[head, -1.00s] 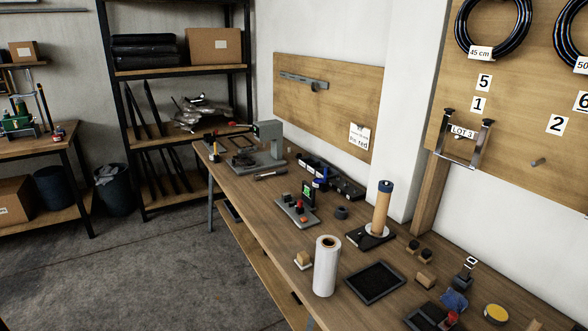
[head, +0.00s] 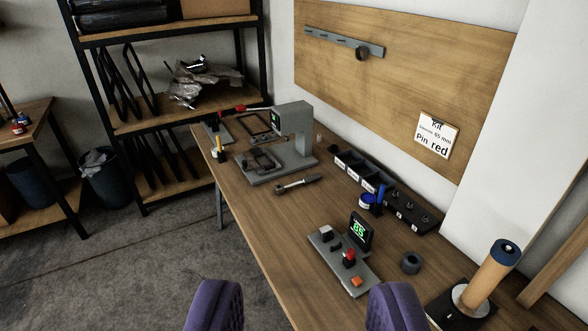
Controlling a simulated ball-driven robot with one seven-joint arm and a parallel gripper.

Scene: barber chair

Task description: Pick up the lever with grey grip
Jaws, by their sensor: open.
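A small lever-like tool with a dark grey grip (head: 298,184) lies on the wooden workbench, in front of a grey press-like device (head: 285,150). Its metal end points left and its grip points right. It looks like the lever with the grey grip, though it is small in view. My gripper (head: 305,300) shows as two purple fingers at the bottom edge. They are wide apart with nothing between them, well short of the tool.
A grey device with a green display (head: 362,232) stands on the bench between my gripper and the tool's right side. A black bin row (head: 390,190) lies along the wall. Bare wood surrounds the tool's near side.

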